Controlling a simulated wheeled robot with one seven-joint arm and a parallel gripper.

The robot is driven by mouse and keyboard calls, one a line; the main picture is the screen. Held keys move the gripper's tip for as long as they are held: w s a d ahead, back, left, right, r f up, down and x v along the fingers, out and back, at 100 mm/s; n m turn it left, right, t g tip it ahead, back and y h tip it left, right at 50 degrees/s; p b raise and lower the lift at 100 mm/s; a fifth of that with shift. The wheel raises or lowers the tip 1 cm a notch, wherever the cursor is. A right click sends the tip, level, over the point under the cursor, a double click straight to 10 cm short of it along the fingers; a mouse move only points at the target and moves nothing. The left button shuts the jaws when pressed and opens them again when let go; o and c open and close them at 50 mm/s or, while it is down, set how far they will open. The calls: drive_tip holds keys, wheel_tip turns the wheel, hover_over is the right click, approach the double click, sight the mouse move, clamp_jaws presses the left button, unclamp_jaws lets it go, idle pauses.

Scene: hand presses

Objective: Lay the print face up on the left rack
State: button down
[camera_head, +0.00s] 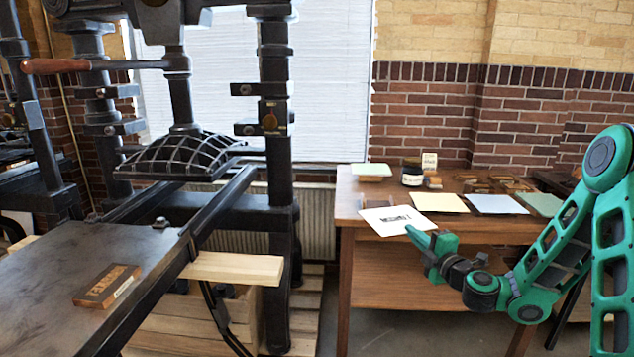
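The print (385,217) is a white sheet with a small black picture on its upper face. It shows over the left front part of the wooden table. My gripper (413,233) meets the sheet's lower right edge and appears shut on it; the far finger is hidden. The sheet looks roughly level, and I cannot tell how far above the tabletop it is. A cream sheet (440,203), a pale blue sheet (497,204) and a green sheet (541,204) lie in a row to its right. I cannot make out a left rack clearly.
The wooden table (347,217) also bears a dark jar (412,173), a pale pad (371,170) and several brown blocks (500,184) at the back. A large black hand press (277,180) stands left of it. A wooden block (107,286) lies on the press bed.

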idle(0.5)
drive_tip(key=m, duration=1.1)
idle(0.3)
drive_tip(key=shift+f, duration=0.1)
drive_tip(key=shift+w+d+f+m+t+h, duration=0.2)
drive_tip(key=shift+w+d+m+h, duration=0.15)
drive_tip(key=shift+w+m+h, duration=0.4)
drive_tip(key=shift+w+d+f+m+t+h, duration=0.1)
drive_tip(key=shift+w+d+f+m+h, duration=0.2)
drive_tip(key=shift+w+m+h, duration=0.5)
drive_tip(key=shift+w+d+f+m+t+h, duration=0.15)
drive_tip(key=shift+w+d+m+h, duration=0.25)
drive_tip(key=shift+h, duration=0.65)
